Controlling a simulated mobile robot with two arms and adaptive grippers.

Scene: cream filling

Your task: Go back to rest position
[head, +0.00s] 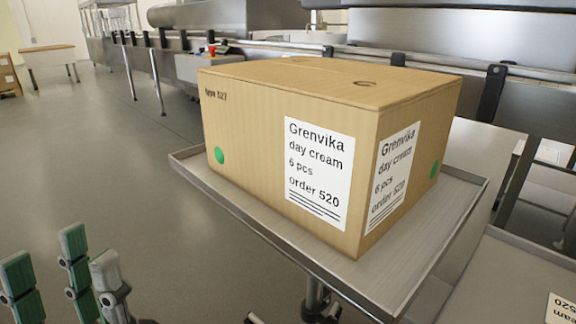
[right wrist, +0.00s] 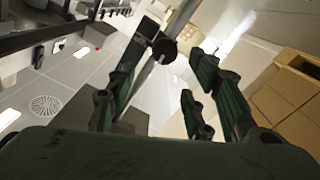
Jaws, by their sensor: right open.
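My left gripper (head: 60,275) is at the lower left of the head view. Its green and grey fingers stand apart with nothing seen between them, so it looks open; its base is cut off by the frame. My right gripper (right wrist: 160,95) shows in the right wrist view. Its dark green fingers are spread wide on both sides, with no object between them. Both grippers are clear of the large cardboard box.
A closed cardboard box (head: 265,130) labelled "Grenvika day cream" sits on a metal tray table (head: 290,240). Another metal surface (head: 500,280) is at lower right. Steel conveyor machinery (head: 350,45) runs behind. Open floor (head: 100,160) lies to the left. Cardboard boxes (right wrist: 285,105) show in the right wrist view.

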